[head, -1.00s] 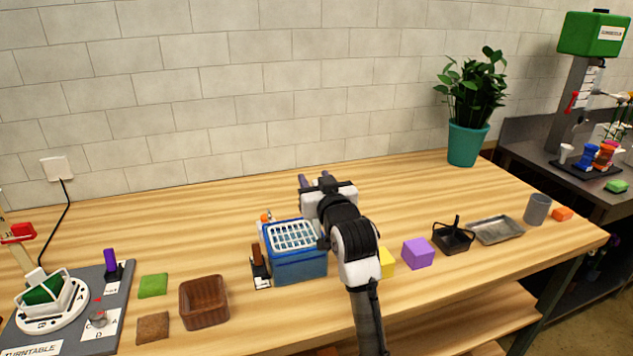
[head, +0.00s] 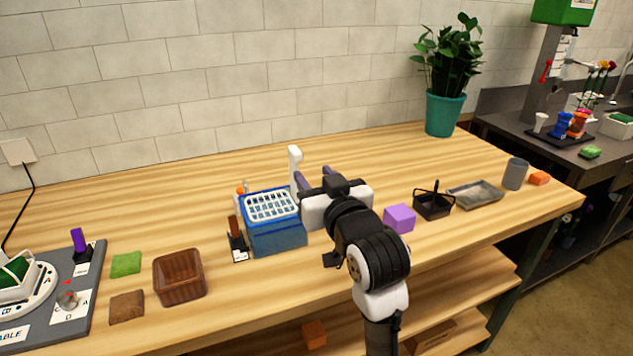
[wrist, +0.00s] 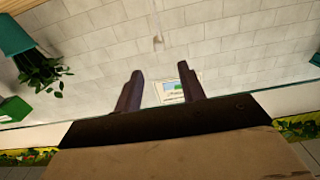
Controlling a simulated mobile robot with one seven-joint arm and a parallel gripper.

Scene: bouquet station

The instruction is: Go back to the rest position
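My gripper (head: 312,178) is above the wooden table, just right of the blue basket with a white grid top (head: 274,222). In the wrist view, its two dark fingers (wrist: 160,90) stand apart with nothing between them. Behind them that view shows the tiled wall and a small picture-like panel (wrist: 173,90). My arm reaches up from the lower edge of the head view and hides part of the table.
A purple cube (head: 399,219), black caddy (head: 433,205), metal tray (head: 475,195) and grey cup (head: 515,174) stand to the right. A brown basket (head: 179,277) and turntable board (head: 88,290) are at left. A potted plant (head: 444,115) stands at the back right.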

